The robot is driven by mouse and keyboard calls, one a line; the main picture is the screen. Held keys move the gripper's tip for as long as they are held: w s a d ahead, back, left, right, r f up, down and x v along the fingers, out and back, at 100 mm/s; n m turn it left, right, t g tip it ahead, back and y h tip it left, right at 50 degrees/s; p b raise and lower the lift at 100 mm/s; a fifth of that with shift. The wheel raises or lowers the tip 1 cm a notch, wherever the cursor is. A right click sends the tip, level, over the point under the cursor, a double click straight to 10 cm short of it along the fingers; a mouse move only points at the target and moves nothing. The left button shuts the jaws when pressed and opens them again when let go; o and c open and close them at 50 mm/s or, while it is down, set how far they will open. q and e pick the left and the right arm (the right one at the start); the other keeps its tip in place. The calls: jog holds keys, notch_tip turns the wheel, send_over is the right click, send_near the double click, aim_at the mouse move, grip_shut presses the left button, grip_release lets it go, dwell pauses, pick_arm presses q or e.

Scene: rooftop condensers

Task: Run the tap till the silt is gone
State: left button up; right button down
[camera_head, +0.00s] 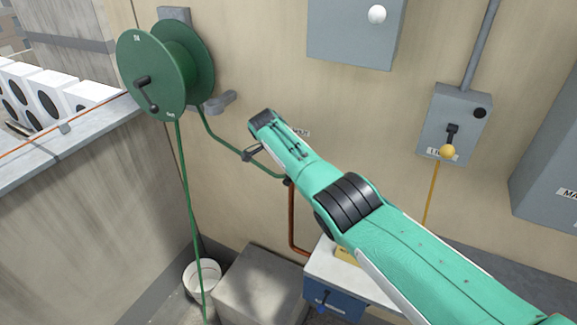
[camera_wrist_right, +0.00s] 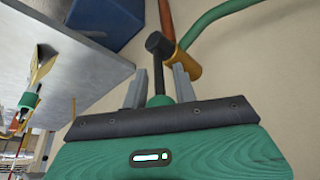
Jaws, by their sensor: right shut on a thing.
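My right gripper (camera_wrist_right: 160,88) is shut on the black handle (camera_wrist_right: 156,50) of the tap, in the right wrist view. The brass-coloured tap body (camera_wrist_right: 187,63) is just beyond the fingers, by a copper pipe (camera_wrist_right: 167,18). The copper pipe (camera_head: 291,220) shows below the arm. A green hose (camera_head: 223,146) runs from the reel (camera_head: 150,72) to the tap. Another length hangs down across a white bucket (camera_head: 203,272). The bucket's contents and any water or silt are not visible. My left gripper is out of view.
A grey block (camera_head: 262,285) stands beside the bucket. A pale-topped bench (camera_head: 335,270) with a blue front is right of it, partly under my arm. A switch box (camera_head: 452,125) with a yellow cord and a larger grey cabinet (camera_head: 555,165) are on the wall.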

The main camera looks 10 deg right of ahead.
jog(key=shift+w+r, duration=0.1)
dwell(0.3)
jog(key=c, duration=1.1)
grip_release()
jog(key=shift+c, duration=0.2)
jog(key=shift+a, duration=0.1)
jog(key=shift+a+r, duration=0.1)
jog(key=shift+r, duration=0.2)
jog(key=b+v, duration=0.3)
jog(key=v, duration=1)
jog(key=shift+w+a+f, duration=0.1)
